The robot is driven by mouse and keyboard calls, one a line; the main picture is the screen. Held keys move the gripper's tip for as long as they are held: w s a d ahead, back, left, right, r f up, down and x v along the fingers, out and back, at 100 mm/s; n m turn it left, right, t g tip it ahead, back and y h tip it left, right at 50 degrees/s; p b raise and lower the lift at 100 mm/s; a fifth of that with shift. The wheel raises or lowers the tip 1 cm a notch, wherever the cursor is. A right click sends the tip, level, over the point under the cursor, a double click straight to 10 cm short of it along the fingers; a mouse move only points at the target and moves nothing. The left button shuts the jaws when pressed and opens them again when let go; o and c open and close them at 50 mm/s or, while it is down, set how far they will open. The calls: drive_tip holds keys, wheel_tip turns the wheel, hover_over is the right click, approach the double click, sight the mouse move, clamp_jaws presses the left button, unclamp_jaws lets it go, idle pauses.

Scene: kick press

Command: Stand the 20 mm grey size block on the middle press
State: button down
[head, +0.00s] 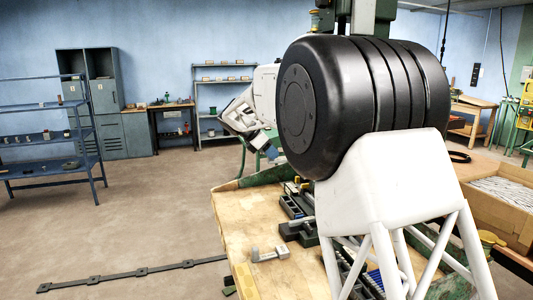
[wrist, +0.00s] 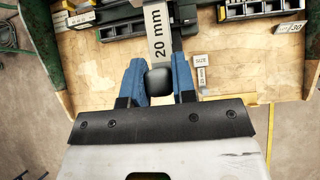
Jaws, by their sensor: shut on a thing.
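The grey block marked "20 mm" (wrist: 159,38) points away from my gripper (wrist: 159,84) in the wrist view. My gripper's blue fingers are shut on a dark rounded end that joins the marked grey part. How high it is above the bench is hard to tell. Dark and grey press fixtures (wrist: 122,28) lie at the top of the wrist view, left and right of the block. Which one is the middle press I cannot tell.
A small grey piece labelled "SIZE 25 mm" (wrist: 201,68) lies on the wooden bench (wrist: 235,75), right of the gripper. A tag marked 30 (wrist: 290,28) is at upper right. A cardboard box (head: 511,226) stands at right in the head view. The near bench top is mostly bare.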

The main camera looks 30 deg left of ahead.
drive_tip(key=shift+w+d, duration=3.3)
drive_tip(key=shift+w, duration=0.05)
idle(1.7)
drive_tip(key=shift+f, duration=0.25)
idle(0.5)
drive_tip(key=c, duration=0.8)
unclamp_jaws()
drive_tip(key=shift+c, duration=0.2)
drive_tip(key=shift+s+r, duration=0.1)
drive_tip(key=shift+r, duration=0.05)
drive_tip(key=shift+v, duration=3.3)
